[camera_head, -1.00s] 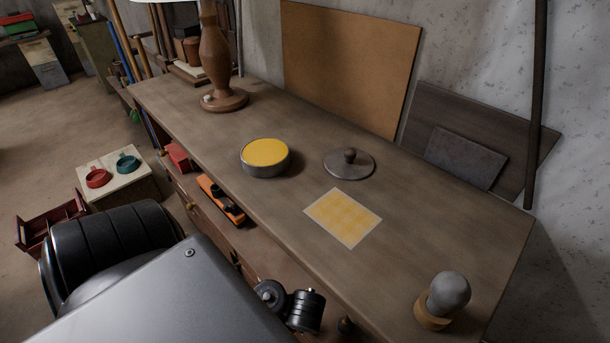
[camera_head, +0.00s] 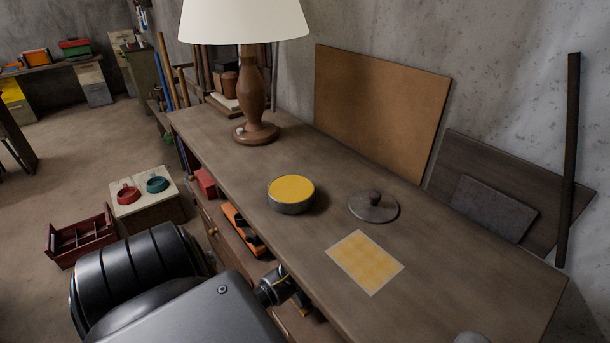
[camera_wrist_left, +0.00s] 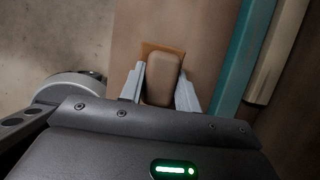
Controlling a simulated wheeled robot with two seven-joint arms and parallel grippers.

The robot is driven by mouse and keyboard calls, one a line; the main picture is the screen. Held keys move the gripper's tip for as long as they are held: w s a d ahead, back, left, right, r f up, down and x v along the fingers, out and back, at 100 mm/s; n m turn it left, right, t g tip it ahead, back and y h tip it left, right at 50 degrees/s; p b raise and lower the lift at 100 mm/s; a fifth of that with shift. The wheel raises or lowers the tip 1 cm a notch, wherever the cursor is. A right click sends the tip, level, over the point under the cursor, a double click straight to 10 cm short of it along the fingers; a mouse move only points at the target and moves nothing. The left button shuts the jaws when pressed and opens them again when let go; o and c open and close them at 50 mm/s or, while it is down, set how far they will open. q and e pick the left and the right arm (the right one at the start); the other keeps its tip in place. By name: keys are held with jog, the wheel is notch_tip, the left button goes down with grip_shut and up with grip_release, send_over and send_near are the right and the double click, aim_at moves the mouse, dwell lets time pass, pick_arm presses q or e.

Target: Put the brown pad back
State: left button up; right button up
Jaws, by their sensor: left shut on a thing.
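In the left wrist view, my left gripper (camera_wrist_left: 162,86) is shut on a brown pad (camera_wrist_left: 162,80). Its tan, rounded block stands between the two grey fingers, and an orange-brown flat edge shows behind it. What lies beneath the pad is hidden. In the head view my arm comes in at the lower left, and its gripper and the pad do not show. My right gripper is in neither view.
The workbench (camera_head: 350,317) holds a round tin with yellow contents (camera_head: 291,193), a knobbed lid (camera_head: 374,207), a yellow checked sheet (camera_head: 365,262) and a lamp (camera_head: 252,90). A pale box with red and teal rings (camera_head: 147,207) and a red tray (camera_head: 82,240) stand on the floor.

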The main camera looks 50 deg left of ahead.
pick_arm(q)
jog(key=shift+w+a, duration=0.35)
notch_tip(320, 180, down, 3)
jog(key=shift+b, duration=0.9)
jog(key=shift+f, duration=0.3)
jog(key=shift+f, duration=0.1)
jog(key=o, duration=0.9)
jog(key=shift+o, duration=0.2)
